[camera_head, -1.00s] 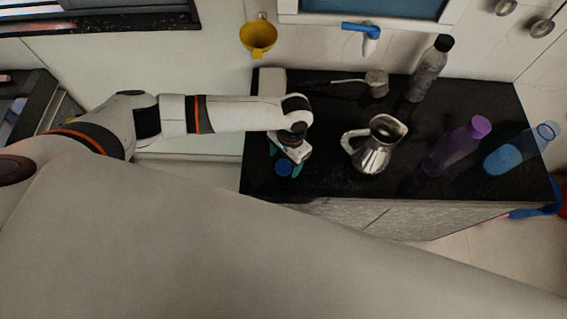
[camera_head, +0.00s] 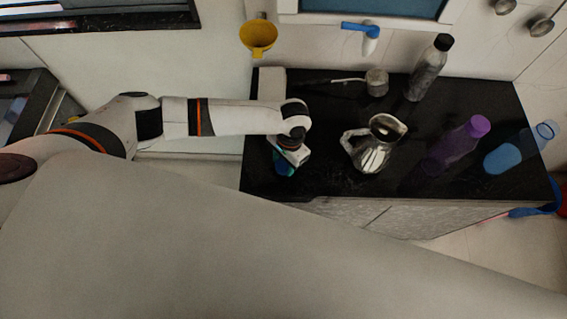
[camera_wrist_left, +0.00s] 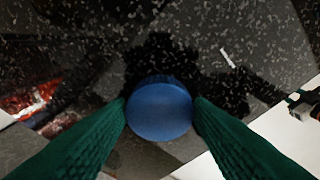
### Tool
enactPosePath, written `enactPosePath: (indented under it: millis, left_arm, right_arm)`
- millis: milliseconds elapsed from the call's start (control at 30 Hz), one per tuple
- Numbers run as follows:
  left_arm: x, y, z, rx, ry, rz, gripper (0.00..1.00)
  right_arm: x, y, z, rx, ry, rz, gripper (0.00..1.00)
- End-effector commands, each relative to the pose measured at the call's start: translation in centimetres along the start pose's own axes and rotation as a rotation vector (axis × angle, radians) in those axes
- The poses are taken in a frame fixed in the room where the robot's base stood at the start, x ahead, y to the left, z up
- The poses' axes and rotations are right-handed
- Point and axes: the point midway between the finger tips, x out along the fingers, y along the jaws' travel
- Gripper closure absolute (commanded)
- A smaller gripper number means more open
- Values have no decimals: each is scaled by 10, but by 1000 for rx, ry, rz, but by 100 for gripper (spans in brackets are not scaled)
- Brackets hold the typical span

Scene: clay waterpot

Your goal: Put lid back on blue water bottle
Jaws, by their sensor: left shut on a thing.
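The blue lid (camera_wrist_left: 160,110) sits between the two green fingers of my left gripper in the left wrist view, with a finger against each side. In the head view my left gripper (camera_head: 284,168) is at the left front of the black counter, and the lid is mostly hidden by it. The gripper is shut on the lid, low over the counter; I cannot tell whether the lid touches the surface. The blue water bottle (camera_head: 503,158) is at the right end of the counter, with its clear neck pointing to the upper right and no lid on it. My right gripper is not in view.
A steel jug (camera_head: 372,155) stands mid-counter, between my left gripper and the bottles. A purple bottle (camera_head: 455,146) is beside the blue one. A grey bottle with a black cap (camera_head: 428,72) and a small metal pot (camera_head: 376,82) stand at the back. The counter's front edge is close.

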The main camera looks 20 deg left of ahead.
Motion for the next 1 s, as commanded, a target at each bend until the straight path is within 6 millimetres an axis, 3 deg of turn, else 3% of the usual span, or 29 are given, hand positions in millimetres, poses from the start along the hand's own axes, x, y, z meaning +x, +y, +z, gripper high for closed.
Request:
enactPosePath:
  millis: [233, 700, 1000]
  left_arm:
    - [-10, 1, -1, 0, -1, 0, 74]
    - [-91, 0, -13, 0, -2, 0, 74]
    - [-100, 0, -15, -1, 0, 0, 74]
  right_arm:
    - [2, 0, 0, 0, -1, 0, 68]
    - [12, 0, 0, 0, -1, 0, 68]
    - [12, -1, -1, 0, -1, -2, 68]
